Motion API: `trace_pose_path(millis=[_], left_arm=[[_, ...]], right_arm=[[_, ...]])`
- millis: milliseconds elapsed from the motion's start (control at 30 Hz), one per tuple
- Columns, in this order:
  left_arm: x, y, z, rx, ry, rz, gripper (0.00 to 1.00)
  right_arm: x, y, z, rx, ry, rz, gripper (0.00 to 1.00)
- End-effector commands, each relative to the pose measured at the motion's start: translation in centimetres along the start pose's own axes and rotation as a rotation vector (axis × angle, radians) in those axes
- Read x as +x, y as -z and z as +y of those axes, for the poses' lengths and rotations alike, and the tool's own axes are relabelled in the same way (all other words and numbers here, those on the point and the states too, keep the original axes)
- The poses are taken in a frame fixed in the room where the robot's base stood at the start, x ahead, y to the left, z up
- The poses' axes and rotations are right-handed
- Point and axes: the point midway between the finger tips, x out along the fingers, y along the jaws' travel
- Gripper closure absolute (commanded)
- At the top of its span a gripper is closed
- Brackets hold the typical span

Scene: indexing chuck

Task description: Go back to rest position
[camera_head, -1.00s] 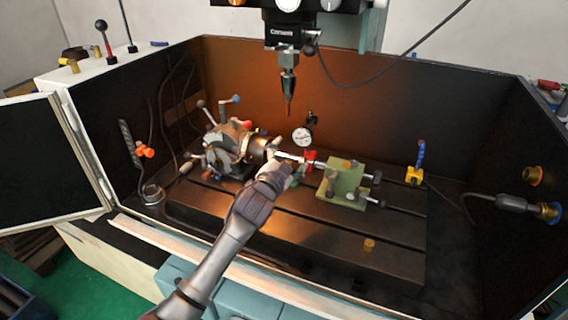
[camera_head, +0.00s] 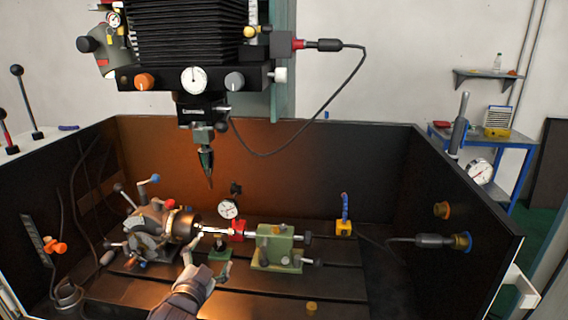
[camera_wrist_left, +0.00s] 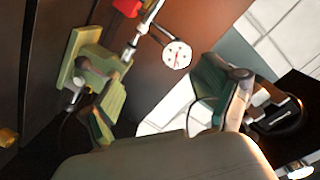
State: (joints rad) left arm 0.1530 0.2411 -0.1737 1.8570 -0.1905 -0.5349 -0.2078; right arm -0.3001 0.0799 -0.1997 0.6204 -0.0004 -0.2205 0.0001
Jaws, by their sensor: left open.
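My left gripper (camera_head: 205,266) is open and empty. It is in front of the indexing chuck (camera_head: 150,232) and below the silver workpiece (camera_head: 214,231) in the head view, with a visible gap to it. The workpiece runs from the chuck's brass-coloured front (camera_head: 183,226) toward the green tailstock (camera_head: 275,248). In the left wrist view the two green-padded fingers of my left gripper (camera_wrist_left: 160,102) stand wide apart. Beyond them are the tailstock (camera_wrist_left: 88,62) and the dial gauge (camera_wrist_left: 177,54). My right gripper is not in view.
A dial gauge (camera_head: 228,208) with a red block (camera_head: 238,229) stands behind the workpiece. The spindle tool (camera_head: 206,163) hangs above. A yellow block with a blue handle (camera_head: 344,227) and dark enclosure walls (camera_head: 365,170) lie right. The slotted table's front right is mostly clear.

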Motion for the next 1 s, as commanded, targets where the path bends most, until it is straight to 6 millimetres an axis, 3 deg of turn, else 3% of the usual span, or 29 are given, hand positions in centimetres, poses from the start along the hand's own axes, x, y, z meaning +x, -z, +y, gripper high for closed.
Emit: trace_pose_path(millis=[167,233,400,500,933,1000], left_arm=[[-8.0,-6.9,6.1,-0.158,-0.148,-0.3,0.11],[-12.0,-9.2,8.2,-0.22,-0.208,-0.433,0.11],[-19.9,-12.3,11.4,-0.318,-0.31,-0.67,0.11],[-23.3,-13.2,12.4,-0.353,-0.349,-0.768,0.11],[-35.3,-14.4,14.6,-0.447,-0.476,-1.09,0.11],[-34.1,-15.8,15.7,-0.442,-0.475,-1.09,0.11]], right_arm=[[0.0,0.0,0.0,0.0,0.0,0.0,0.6],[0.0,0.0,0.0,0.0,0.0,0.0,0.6],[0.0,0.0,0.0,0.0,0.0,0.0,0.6],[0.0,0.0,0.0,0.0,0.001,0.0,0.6],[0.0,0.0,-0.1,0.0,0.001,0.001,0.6],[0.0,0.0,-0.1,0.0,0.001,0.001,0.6]])
